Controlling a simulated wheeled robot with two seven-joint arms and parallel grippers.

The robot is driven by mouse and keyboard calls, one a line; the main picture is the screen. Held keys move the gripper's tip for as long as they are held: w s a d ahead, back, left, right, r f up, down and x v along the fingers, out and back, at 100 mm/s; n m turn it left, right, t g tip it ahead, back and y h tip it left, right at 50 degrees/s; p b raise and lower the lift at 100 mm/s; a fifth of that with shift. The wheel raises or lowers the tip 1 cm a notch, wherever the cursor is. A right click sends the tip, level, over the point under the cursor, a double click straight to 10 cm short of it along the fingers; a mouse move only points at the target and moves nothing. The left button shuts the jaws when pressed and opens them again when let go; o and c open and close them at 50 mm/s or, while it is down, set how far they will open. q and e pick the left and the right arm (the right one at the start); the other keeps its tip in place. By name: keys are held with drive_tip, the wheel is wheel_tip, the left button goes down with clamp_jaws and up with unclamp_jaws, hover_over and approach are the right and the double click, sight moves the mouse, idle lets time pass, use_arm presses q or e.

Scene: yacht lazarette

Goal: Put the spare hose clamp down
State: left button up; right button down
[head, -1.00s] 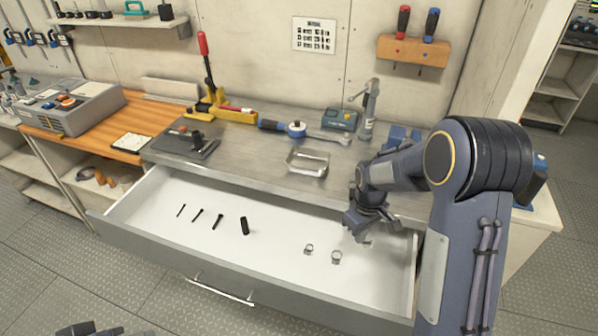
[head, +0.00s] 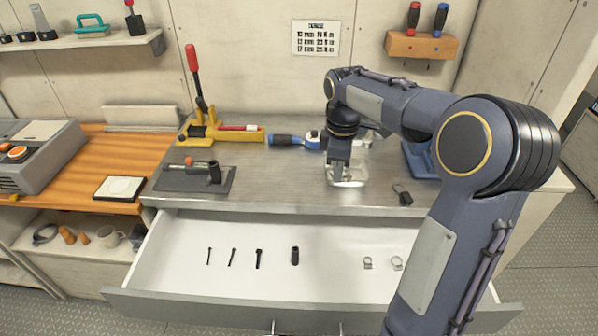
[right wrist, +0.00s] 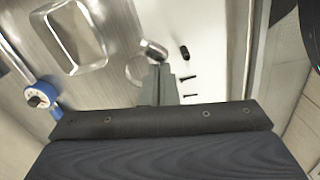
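My right gripper (head: 342,176) points down at the shallow metal tray (head: 360,170) on the bench and hides part of it. In the right wrist view, the right gripper (right wrist: 158,75) appears shut on a shiny hose clamp (right wrist: 150,50), whose thin ring hangs at the fingertips. The tray also shows there (right wrist: 75,40), apart from the clamp in the picture. Two more hose clamps, one (head: 367,262) and another (head: 397,263), lie in the open white drawer (head: 325,235). My left gripper is not in view.
Several bolts (head: 232,257) and a black socket (head: 295,255) lie in the drawer. A blue-handled tool (head: 290,140), a yellow vise-like tool (head: 215,132) and a small dark item with a ring (head: 403,195) are on the bench. Bare metal shows left of the tray.

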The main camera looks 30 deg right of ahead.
drive_tip(key=p, duration=0.4)
hover_over(310, 182)
drive_tip(key=s, duration=0.1)
wheel_tip(310, 182, down, 8)
drive_tip(key=shift+s+a+f, duration=0.1)
drive_tip(key=shift+a, duration=0.05)
drive_tip(key=shift+w+f, duration=0.6)
drive_tip(key=shift+f, duration=0.15)
wheel_tip(310, 182, down, 3)
drive_tip(key=shift+f+p, duration=0.1)
drive_tip(key=shift+p, duration=0.25)
